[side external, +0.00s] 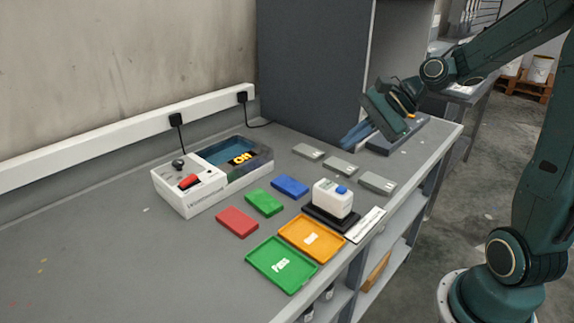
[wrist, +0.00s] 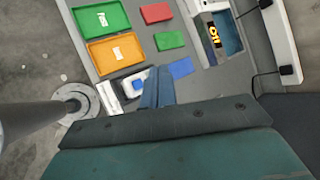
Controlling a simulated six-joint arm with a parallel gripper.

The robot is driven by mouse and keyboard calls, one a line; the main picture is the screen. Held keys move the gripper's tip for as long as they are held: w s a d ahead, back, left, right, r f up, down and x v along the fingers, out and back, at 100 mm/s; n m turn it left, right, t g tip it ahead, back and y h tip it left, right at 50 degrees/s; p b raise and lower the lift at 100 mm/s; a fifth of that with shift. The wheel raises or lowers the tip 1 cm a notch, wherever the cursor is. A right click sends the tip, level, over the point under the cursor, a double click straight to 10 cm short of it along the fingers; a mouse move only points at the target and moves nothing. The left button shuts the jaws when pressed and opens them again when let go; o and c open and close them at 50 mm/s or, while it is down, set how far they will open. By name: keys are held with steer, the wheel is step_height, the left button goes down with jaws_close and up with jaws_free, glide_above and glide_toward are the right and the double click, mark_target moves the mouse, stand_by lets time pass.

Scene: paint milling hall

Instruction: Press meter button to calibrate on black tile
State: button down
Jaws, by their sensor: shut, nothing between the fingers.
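The meter (side external: 331,199) is a small white block with a blue button (side external: 342,190) on top. It rests on the black tile (side external: 316,217) near the bench's front edge. In the wrist view the white meter (wrist: 128,90) and its blue button (wrist: 138,84) show left of my fingers, partly beside them. My gripper (side external: 350,138) has blue fingers, shut and empty, held above the bench's far end, behind and apart from the meter. My fingers (wrist: 158,80) also show at the middle of the wrist view.
A white box (side external: 190,190) with a red switch and dark recess stands at the left. Red (side external: 237,221), green (side external: 263,202) and blue (side external: 290,186) blocks lie mid-bench. Green (side external: 281,288) and orange (side external: 290,235) trays sit in front. Several grey plates lie right; the bench's left is clear.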

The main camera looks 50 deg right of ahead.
mark_target(346, 188)
steer(key=shift+f, duration=4.3)
steer(key=shift+f, duration=0.9)
steer(key=shift+r, duration=0.9)
steer(key=shift+r, duration=2.5)
